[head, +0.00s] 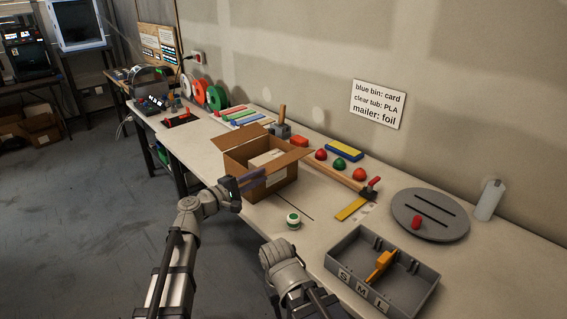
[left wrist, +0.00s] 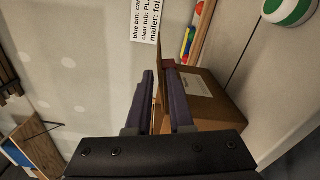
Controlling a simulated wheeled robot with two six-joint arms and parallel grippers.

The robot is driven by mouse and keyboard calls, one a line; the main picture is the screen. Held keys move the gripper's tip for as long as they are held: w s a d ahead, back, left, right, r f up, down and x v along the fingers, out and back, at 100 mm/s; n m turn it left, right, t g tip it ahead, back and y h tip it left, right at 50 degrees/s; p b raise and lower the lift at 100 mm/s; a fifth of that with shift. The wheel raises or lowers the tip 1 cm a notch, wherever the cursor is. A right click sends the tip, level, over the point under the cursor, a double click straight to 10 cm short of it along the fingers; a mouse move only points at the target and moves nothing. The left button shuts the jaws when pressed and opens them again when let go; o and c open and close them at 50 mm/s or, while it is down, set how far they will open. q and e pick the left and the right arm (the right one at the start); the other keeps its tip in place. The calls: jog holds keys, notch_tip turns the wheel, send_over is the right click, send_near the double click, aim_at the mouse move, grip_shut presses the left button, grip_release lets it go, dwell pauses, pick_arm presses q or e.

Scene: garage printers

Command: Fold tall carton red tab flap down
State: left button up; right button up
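An open brown carton (head: 262,182) stands on the workbench, with flaps spread and a pale item (head: 266,158) inside. It also shows in the left wrist view (left wrist: 208,104). A flap (head: 288,151) sticks out on its right side. My left gripper (head: 252,180) is at the carton's front left side. In the left wrist view its two dark fingers (left wrist: 163,95) are apart, with a narrow strip of cardboard showing in the gap; contact cannot be told.
A green-and-white round item (head: 293,220) sits right of the carton. A grey tray (head: 382,270) with an orange piece and a grey disc (head: 430,215) with a red cylinder lie farther right. Colored balls and blocks line the wall behind. Clear floor is at left.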

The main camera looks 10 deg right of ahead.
pick_arm(q)
jog(key=v, duration=0.2)
jog(key=shift+s+a, duration=0.25)
jog(key=shift+a, duration=0.05)
jog(key=shift+o, duration=0.2)
jog(key=o, duration=0.5)
